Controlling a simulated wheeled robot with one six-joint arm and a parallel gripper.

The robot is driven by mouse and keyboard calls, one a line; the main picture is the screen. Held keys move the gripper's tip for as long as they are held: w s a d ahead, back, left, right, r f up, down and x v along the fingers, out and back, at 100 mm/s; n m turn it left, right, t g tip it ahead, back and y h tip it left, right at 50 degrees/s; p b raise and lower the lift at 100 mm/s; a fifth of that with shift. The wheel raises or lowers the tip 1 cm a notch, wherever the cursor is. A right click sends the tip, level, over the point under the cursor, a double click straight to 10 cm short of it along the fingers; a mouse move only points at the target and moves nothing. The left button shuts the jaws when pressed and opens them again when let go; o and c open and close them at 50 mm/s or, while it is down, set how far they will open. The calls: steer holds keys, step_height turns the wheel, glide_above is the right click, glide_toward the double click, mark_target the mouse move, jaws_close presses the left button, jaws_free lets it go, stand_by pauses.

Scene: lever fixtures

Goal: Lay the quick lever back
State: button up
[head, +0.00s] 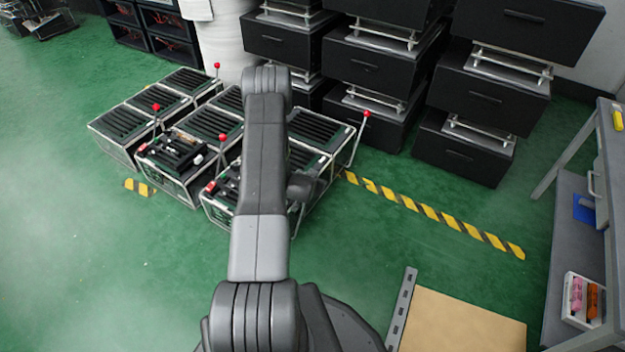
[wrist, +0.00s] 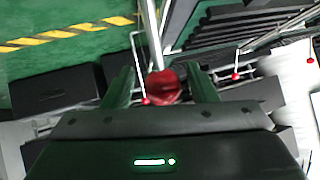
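Several levers with red ball knobs stand on low metal-framed fixtures with black slatted tops. In the head view, knobs show at the back (head: 217,66), the left (head: 156,107), the middle (head: 223,137) and the right (head: 367,113). In the wrist view, my gripper (wrist: 162,84) is open, with a red knob (wrist: 163,88) on a grey rod (wrist: 151,35) between its fingers. Gaps show on both sides of the knob. Which lever is the quick one, I cannot tell. My arm hides part of the fixtures and the gripper's fingertips in the head view.
Stacked black drawer units (head: 480,95) stand behind the fixtures. Yellow-black floor tape (head: 435,212) runs to their right. A grey workbench (head: 575,235) is at the right edge, and a tan board (head: 465,322) lies in front. The green floor at left is clear.

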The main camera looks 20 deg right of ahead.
steer(key=p+v, duration=0.3)
steer(key=v, duration=1.1)
steer(key=shift+w+d+f, duration=0.1)
steer(key=shift+f, duration=0.1)
steer(key=b+x, duration=0.3)
steer(key=x, duration=1)
steer(key=shift+w+f, duration=0.1)
